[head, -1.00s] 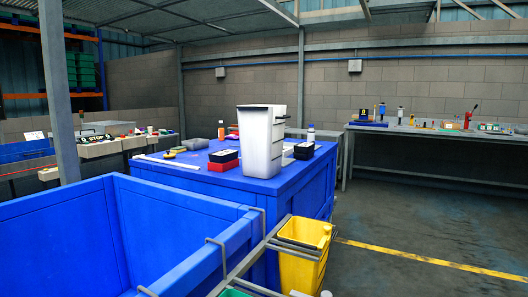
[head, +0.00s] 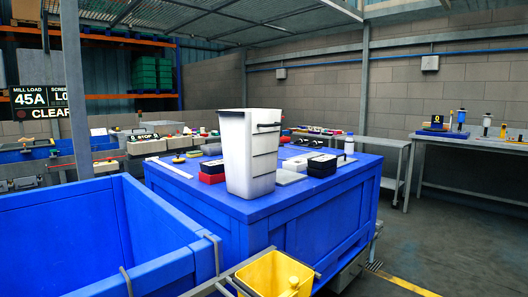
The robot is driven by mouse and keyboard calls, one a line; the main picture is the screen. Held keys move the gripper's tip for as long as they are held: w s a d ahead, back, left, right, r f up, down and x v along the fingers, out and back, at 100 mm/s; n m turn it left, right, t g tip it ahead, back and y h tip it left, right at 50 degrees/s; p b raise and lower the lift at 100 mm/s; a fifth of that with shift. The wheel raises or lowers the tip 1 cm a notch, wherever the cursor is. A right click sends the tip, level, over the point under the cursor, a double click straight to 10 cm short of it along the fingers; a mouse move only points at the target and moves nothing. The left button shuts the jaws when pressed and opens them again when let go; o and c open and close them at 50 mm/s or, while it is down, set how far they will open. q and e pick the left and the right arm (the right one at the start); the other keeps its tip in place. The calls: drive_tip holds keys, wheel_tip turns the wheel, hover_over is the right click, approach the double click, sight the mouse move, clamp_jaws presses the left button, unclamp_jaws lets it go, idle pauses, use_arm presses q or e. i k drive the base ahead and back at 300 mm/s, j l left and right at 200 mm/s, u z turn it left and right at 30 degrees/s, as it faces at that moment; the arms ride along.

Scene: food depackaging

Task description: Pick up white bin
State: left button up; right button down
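The white bin (head: 249,155) stands upright on the near part of a blue table-like box (head: 330,205), close to its front edge. It is tall, narrows toward its base, and has a dark handle (head: 268,126) at its upper right. Neither of my grippers shows in the head view, and nothing is seen touching the bin.
A large blue open container (head: 80,235) fills the lower left. A yellow bin (head: 277,275) hangs by a grey rail at the bottom. Red and black boxes (head: 212,172) and a black box (head: 322,164) flank the white bin. Floor at the right is clear.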

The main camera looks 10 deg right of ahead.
sight(250, 137)
drive_tip(key=i+l+u, duration=0.1)
drive_tip(key=l, duration=0.4)
drive_tip(key=i+l+u, duration=0.1)
drive_tip(key=l, duration=0.4)
drive_tip(key=i+l, duration=0.15)
drive_tip(key=l, duration=0.4)
drive_tip(key=i+l+u, duration=0.15)
drive_tip(key=l, duration=0.35)
